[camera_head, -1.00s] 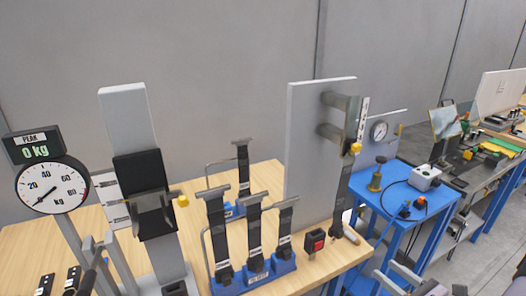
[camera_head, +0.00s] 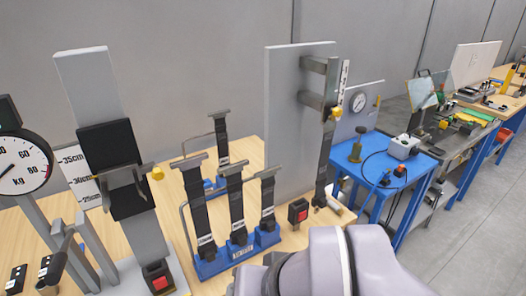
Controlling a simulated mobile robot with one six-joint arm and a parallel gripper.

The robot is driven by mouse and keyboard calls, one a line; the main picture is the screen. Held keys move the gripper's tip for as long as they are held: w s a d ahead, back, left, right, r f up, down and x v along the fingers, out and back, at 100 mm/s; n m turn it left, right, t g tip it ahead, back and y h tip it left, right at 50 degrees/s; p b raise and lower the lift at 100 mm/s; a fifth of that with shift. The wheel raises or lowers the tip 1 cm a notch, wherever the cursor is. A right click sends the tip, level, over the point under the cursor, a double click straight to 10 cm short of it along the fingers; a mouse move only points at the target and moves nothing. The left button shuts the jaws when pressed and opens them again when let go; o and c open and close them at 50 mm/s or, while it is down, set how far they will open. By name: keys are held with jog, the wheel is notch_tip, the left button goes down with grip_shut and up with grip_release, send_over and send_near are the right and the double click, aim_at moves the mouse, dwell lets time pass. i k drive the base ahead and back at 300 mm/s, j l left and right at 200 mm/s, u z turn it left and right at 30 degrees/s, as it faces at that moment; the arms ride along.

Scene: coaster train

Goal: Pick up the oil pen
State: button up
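I cannot pick out the oil pen for certain. A small pale cylinder (camera_head: 341,209) lies at the right edge of the wooden bench, beside a black box with a red button (camera_head: 298,211); I cannot tell whether it is the pen. A thin yellow-orange piece (camera_head: 377,101) shows at the gauge panel, too small to name. My arm (camera_head: 335,262) rises into the bottom centre as pale grey-violet rounded links and hides part of the bench front and floor. My gripper is out of view.
The wooden bench (camera_head: 105,238) holds a blue rack (camera_head: 239,252) of black straps, a tall grey post (camera_head: 88,82), a dial scale (camera_head: 20,166) and a grey upright board (camera_head: 285,100). A blue table (camera_head: 365,174) stands right. Open floor (camera_head: 470,220) lies beyond it.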

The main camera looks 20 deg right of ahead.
aim_at(339, 209)
jog(key=z, duration=1.1)
